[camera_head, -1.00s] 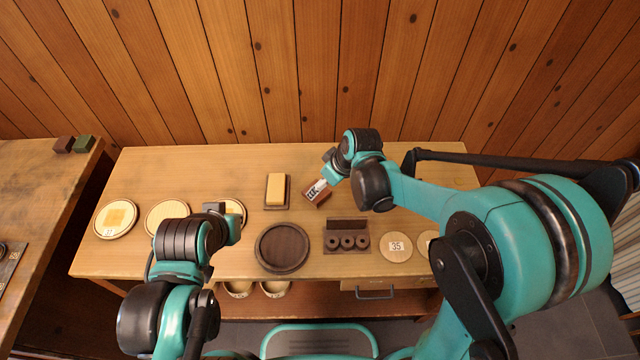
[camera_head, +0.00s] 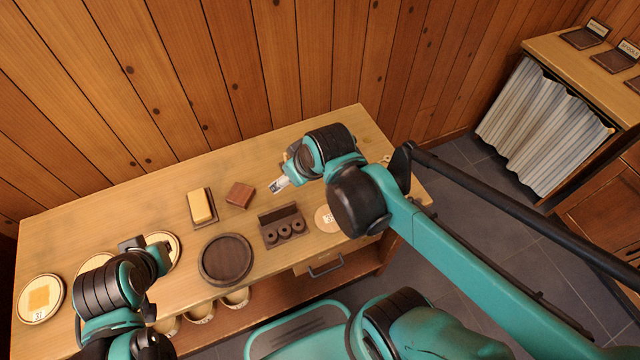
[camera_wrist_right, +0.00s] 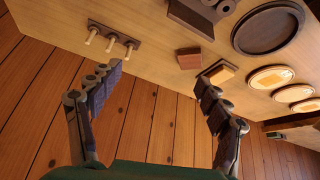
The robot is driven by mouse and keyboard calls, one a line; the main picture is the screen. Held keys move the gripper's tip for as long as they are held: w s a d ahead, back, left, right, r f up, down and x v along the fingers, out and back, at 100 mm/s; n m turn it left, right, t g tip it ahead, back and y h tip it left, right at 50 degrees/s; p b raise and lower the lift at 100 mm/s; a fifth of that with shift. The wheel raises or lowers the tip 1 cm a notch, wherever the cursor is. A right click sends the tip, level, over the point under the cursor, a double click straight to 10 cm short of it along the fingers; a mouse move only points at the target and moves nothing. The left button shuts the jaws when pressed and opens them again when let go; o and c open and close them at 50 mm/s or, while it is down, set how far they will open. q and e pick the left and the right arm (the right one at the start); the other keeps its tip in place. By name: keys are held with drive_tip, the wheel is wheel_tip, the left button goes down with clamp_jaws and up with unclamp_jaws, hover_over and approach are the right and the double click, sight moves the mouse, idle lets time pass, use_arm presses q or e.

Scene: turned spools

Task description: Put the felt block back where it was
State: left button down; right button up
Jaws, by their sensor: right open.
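A reddish-brown block (camera_head: 240,195) lies on the bench, slightly turned, to the right of a yellow block (camera_head: 201,206) on a dark base. The pictures do not settle which block is the felt one. Both show in the right wrist view, the brown block (camera_wrist_right: 189,58) left of the yellow block (camera_wrist_right: 222,73). My right gripper (camera_head: 278,185) is open and empty, right of the brown block and apart from it; its spread fingers (camera_wrist_right: 157,84) show in the wrist view. My left gripper (camera_head: 132,243) is by the pale discs; its jaws are unclear.
A numbered disc (camera_head: 328,218) lies right of the holder. The wrist view shows a peg rack (camera_wrist_right: 114,39). A wooden wall (camera_head: 240,80) rises behind the bench.

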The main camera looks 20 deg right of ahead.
drive_tip(key=s+d+m+t+h, duration=0.1)
drive_tip(key=s+d+m, duration=0.2)
drive_tip(key=s+d, duration=0.1)
drive_tip(key=shift+s+d, duration=0.15)
drive_tip(key=shift+s, duration=0.65)
idle(0.6)
